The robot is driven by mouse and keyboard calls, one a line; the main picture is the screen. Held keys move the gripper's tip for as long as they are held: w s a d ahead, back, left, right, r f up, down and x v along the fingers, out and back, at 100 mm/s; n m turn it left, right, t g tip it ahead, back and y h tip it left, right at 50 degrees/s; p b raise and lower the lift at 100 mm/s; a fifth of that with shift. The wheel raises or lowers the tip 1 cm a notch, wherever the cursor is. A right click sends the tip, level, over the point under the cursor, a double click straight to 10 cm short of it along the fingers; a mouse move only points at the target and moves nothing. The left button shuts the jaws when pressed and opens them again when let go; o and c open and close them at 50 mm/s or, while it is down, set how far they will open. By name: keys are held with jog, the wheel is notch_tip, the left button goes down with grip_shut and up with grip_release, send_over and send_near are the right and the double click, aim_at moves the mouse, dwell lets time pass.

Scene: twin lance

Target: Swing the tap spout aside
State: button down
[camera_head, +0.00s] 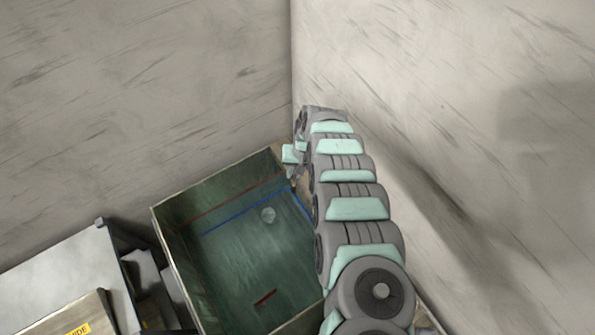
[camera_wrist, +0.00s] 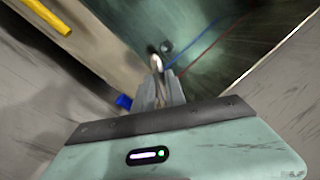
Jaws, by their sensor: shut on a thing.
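The tap spout (camera_wrist: 156,63) is a small shiny metal piece near the top middle of the wrist view, over the edge of the sink. My gripper (camera_wrist: 160,88) is shut on it, with the narrow grey fingers close together around its near part. The fingers hide much of the spout and the tap's body. In the head view my gripper (camera_head: 294,170) is small at the sink's far right corner, partly hidden by my arm, and the spout cannot be made out there. The green sink basin (camera_head: 225,250) has a round drain (camera_head: 268,215).
Red and blue lines run around the basin's inner walls. A small red piece (camera_head: 265,298) lies low in the basin. A blue piece (camera_wrist: 123,102) sits left of my fingers and a yellow bar (camera_wrist: 48,15) farther off. Walls close in behind and right. A grey-topped unit (camera_head: 65,275) stands left.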

jog(key=c, duration=1.4)
grip_release()
jog(key=shift+o, duration=0.2)
jog(key=shift+d, duration=0.15)
